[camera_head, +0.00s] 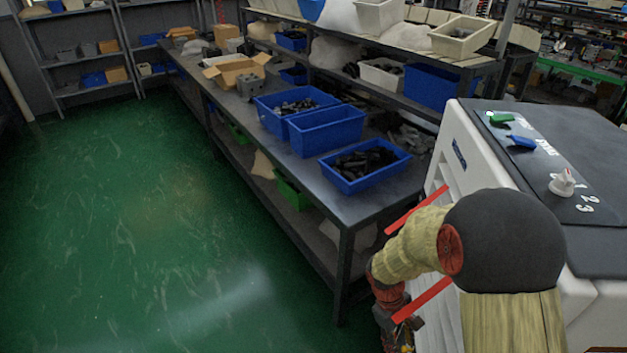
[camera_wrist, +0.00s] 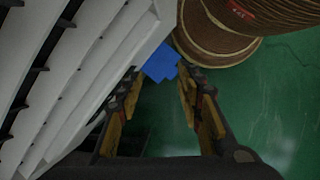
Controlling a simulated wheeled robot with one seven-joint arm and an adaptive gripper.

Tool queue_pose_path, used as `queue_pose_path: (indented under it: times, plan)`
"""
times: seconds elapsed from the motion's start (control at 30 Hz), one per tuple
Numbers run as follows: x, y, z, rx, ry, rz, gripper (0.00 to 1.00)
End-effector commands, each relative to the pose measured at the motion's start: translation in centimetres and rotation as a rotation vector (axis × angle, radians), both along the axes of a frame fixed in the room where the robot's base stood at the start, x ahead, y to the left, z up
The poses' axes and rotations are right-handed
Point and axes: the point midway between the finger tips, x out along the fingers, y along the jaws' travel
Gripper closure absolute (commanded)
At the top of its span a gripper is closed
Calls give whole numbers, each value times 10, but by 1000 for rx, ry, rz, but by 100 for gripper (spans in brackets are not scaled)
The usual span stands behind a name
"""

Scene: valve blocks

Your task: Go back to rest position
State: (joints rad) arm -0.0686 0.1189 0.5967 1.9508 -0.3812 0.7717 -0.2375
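My gripper (camera_head: 396,334) hangs low at the bottom of the head view, beside the front of the white machine (camera_head: 462,148). The wrist view shows my gripper (camera_wrist: 160,76) with its two fingers apart and nothing held between them. Green floor shows in the gap. A blue patch (camera_wrist: 159,63) shows beyond the fingertips; I cannot tell what it is. The machine's white slatted side (camera_wrist: 85,75) runs close along the left finger. In the head view, my arm covers part of the machine.
The machine's dark top has a green switch (camera_head: 501,118), a blue switch (camera_head: 521,142) and a white knob (camera_head: 562,183). A long metal workbench (camera_head: 385,203) with blue bins (camera_head: 327,131) stands left of it. Shelves (camera_head: 76,63) stand at the back. The green floor (camera_head: 150,220) is clear.

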Motion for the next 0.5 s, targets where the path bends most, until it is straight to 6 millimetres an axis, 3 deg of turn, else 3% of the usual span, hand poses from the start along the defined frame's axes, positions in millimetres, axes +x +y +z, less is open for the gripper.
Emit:
queue_pose_path:
  times: [0.03, 0.2, 0.5]
  plan:
    - [-2, 3, 22, 7, -36, -54, 63]
    - [-19, 15, 82, 39, -138, -230, 63]
    - [-52, 34, 174, 136, -326, -455, 63]
